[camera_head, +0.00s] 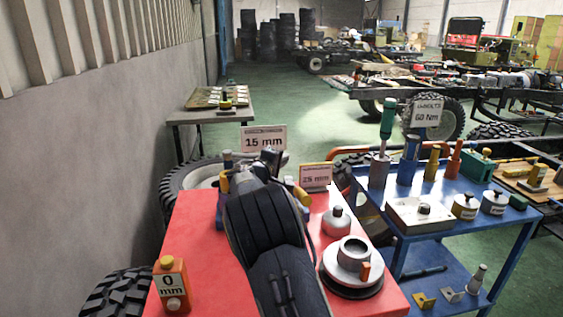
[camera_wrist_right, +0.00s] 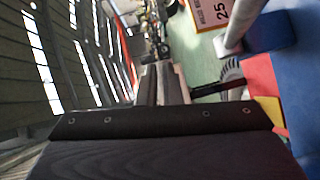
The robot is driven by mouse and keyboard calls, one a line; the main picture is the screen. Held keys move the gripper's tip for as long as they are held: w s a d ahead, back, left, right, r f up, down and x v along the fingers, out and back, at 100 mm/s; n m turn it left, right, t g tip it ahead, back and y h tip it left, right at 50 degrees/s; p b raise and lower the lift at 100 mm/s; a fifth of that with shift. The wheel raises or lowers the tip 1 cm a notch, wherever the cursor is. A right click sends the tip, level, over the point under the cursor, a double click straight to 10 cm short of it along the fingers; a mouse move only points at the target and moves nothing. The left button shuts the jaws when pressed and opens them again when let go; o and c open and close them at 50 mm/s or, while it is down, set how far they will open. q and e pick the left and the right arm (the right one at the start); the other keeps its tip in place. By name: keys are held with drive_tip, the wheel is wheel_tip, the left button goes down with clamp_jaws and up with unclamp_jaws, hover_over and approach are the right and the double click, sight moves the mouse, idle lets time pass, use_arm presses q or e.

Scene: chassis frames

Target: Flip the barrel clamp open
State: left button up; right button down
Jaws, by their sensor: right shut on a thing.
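My right gripper (camera_head: 268,158) reaches over the red table, its black arm coming up from the bottom middle of the head view. In the right wrist view its fingers (camera_wrist_right: 162,86) are shut at a dark bar (camera_wrist_right: 218,89), which sticks out to their right and appears to be the barrel clamp's lever. The arm hides most of the clamp. A grey rod, seemingly the barrel (camera_wrist_right: 237,25), and a blue block (camera_wrist_right: 272,30) beside it show at the upper right of the wrist view. My left gripper is out of view.
A blue cart (camera_head: 400,232) with tools is at right.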

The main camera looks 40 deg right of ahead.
drive_tip(key=shift+d+r, duration=0.25)
drive_tip(key=shift+r, duration=0.05)
drive_tip(key=f+b+v, duration=0.1)
drive_tip(key=v, duration=0.7)
drive_tip(key=shift+r, duration=0.25)
drive_tip(key=shift+a, duration=0.15)
drive_tip(key=shift+w, duration=0.1)
